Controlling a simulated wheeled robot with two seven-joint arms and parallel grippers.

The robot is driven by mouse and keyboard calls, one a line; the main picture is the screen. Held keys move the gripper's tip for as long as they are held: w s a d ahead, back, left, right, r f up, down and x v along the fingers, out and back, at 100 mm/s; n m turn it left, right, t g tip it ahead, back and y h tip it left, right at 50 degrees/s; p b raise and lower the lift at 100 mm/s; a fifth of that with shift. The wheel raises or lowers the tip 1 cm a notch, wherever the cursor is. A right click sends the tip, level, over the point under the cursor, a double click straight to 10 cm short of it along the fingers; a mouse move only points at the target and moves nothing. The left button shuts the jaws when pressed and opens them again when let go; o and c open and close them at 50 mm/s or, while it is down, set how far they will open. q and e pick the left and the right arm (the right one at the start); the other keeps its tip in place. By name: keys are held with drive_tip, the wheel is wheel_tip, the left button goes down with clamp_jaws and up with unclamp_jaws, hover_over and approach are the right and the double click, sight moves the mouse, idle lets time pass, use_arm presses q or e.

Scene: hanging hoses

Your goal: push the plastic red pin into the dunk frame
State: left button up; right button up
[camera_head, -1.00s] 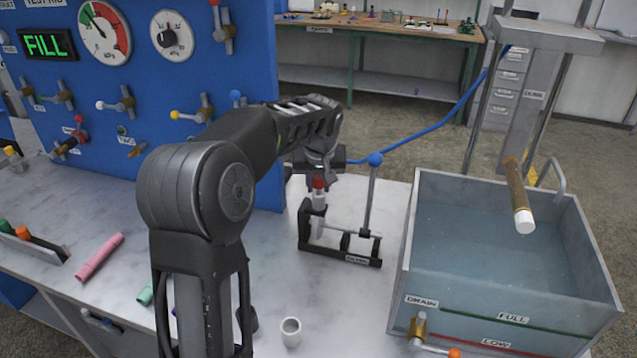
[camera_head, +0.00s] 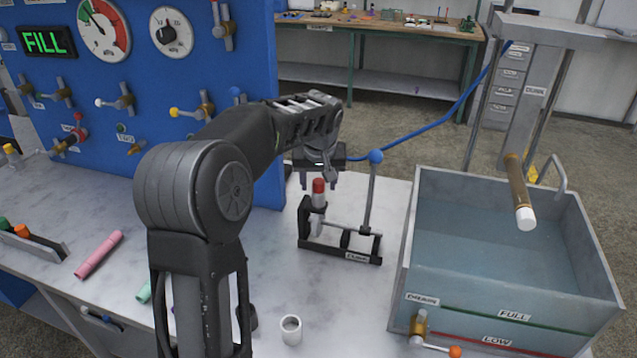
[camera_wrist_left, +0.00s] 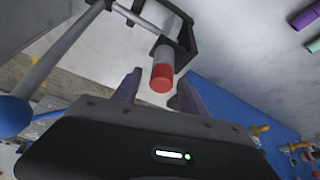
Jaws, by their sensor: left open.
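The red-tipped pin (camera_head: 318,186) stands upright in the black dunk frame (camera_head: 303,222) on the bench, its red end on top above a grey sleeve. My left gripper (camera_head: 319,184) is open just above it, pointing down, with one finger on each side of the red end. In the left wrist view the red end (camera_wrist_left: 162,78) shows between the two spread fingers (camera_wrist_left: 157,82), with a gap to each. How deep the pin sits in the frame is hard to tell. My right gripper is not in view.
A lever with a blue ball (camera_head: 375,157) rises from the frame's right side, close to my gripper. The water tank (camera_head: 405,260) stands to the right. The blue panel (camera_head: 255,140) is behind my arm.

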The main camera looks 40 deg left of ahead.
use_arm(q)
drive_tip(key=v, duration=0.7)
drive_tip(key=shift+r+b, duration=0.15)
drive_tip(key=shift+b, duration=0.25)
drive_tip(key=shift+s, duration=0.1)
